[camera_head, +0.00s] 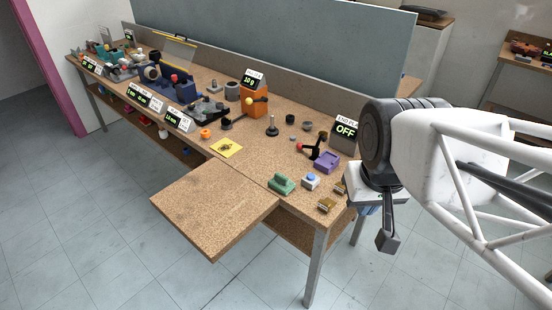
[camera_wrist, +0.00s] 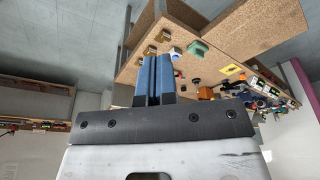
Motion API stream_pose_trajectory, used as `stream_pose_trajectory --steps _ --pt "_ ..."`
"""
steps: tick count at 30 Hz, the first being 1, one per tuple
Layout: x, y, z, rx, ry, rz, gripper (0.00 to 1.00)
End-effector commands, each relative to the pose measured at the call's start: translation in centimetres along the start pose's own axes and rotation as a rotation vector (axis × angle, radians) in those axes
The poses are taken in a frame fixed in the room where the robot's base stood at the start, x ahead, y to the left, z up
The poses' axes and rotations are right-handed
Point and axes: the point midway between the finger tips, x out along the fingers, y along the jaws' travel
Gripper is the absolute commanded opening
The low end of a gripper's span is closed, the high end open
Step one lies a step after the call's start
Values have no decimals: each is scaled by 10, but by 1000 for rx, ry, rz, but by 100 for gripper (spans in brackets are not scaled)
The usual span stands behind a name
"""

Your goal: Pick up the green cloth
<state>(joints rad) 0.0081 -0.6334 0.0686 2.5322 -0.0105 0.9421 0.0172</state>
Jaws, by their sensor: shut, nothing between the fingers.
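A small green item (camera_head: 281,184) lies near the front edge of the workbench, at the near right end. It looks more like a block with a raised top than a flat cloth; I cannot tell its material. It also shows in the wrist view (camera_wrist: 198,49), above and right of my fingers. My gripper (camera_head: 387,242) hangs off the right end of the bench, clear of the green item and to its right. Its blue fingers (camera_wrist: 153,76) are pressed together and empty.
A white block with a blue top (camera_head: 311,181), brass pieces (camera_head: 327,205) and a purple block (camera_head: 327,161) sit close to the green item. A bare board (camera_head: 213,208) juts out at the front. A box reading OFF (camera_head: 345,133) stands behind.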

Motion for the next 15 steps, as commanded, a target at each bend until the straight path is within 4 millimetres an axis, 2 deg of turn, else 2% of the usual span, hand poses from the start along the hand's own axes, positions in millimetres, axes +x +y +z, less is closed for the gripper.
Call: stream_pose_trajectory --steps 7,15 --pt "0 0 0 0 0 0 2" --pt "0 0 0 0 0 0 43"
